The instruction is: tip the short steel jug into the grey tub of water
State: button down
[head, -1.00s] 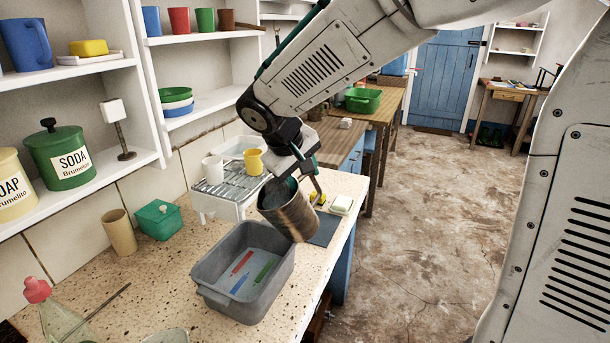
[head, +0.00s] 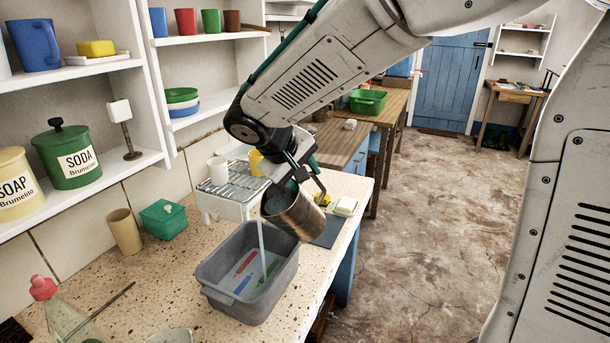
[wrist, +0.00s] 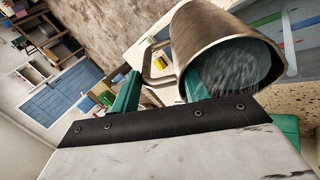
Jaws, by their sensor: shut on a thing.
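The short steel jug (head: 297,214) is tilted in the head view with its mouth toward the lower left. A thin pale stream of water (head: 262,250) runs from its lip down into the grey tub (head: 272,303). The tub stands on the speckled counter, with red, blue and green strips visible in it. My gripper (head: 290,183) is shut on the jug and holds it above the tub's far right part. In the wrist view the jug (wrist: 213,32) shows water inside near its mouth, and its handle (wrist: 152,72) shows beside the green fingers.
A green box (head: 163,220) and a beige cup (head: 124,232) stand left. A soap block (head: 345,206) lies right, near the counter edge.

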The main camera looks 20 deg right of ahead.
jog(key=shift+s+a+r+t+h, duration=0.15)
jog(key=shift+a+t+h, duration=0.15)
jog(key=shift+a+h, duration=0.35)
dwell(0.5)
jog(key=shift+s+a+f+t+h, duration=0.15)
jog(key=shift+a+h, duration=0.3)
jog(key=shift+h, duration=0.15)
jog(key=shift+s+a+f+t+h, duration=0.1)
jog(key=shift+a+t+h, duration=0.05)
jog(key=shift+a+h, duration=0.35)
dwell(0.8)
jog(key=shift+s+a+f+n+t+h, duration=0.15)
jog(key=shift+a+f+h, duration=0.05)
jog(key=shift+a+h, duration=0.3)
jog(key=shift+s+a+f+n+t+h, duration=0.1)
jog(key=shift+a+f+n+t+h, duration=0.1)
jog(key=shift+a+h, duration=0.25)
dwell(0.8)
